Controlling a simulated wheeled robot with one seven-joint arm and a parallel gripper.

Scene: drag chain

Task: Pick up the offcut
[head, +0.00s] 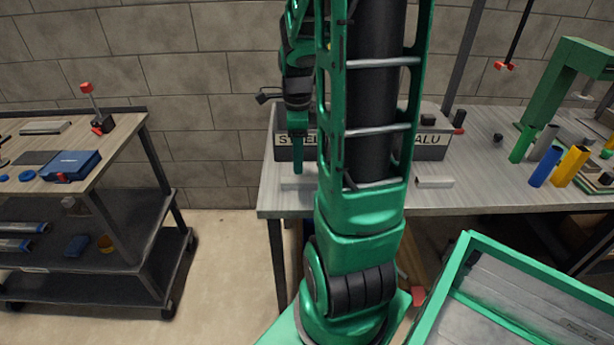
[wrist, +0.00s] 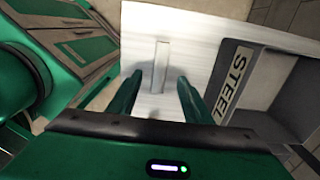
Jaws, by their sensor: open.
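A small pale metal offcut (wrist: 160,66) lies on the light bench top in the wrist view, ahead of my fingertips and roughly in line with the gap between them. In the head view a pale metal piece (head: 293,183) lies near the bench's left front edge, partly behind my fingers. My gripper (wrist: 157,95) is open and empty, pointing down over the bench. In the head view my gripper (head: 298,168) is in front of the grey bin. A second pale offcut (head: 434,181) lies on the bench to the right of my arm.
A grey bin (head: 433,153) labelled STEEL and ALU stands behind the offcuts; its STEEL side (wrist: 240,75) is close on the right in the wrist view. Coloured tubes (head: 571,166) stand at right. A green-rimmed tray (head: 457,262) is in front. A cart (head: 130,130) stands left.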

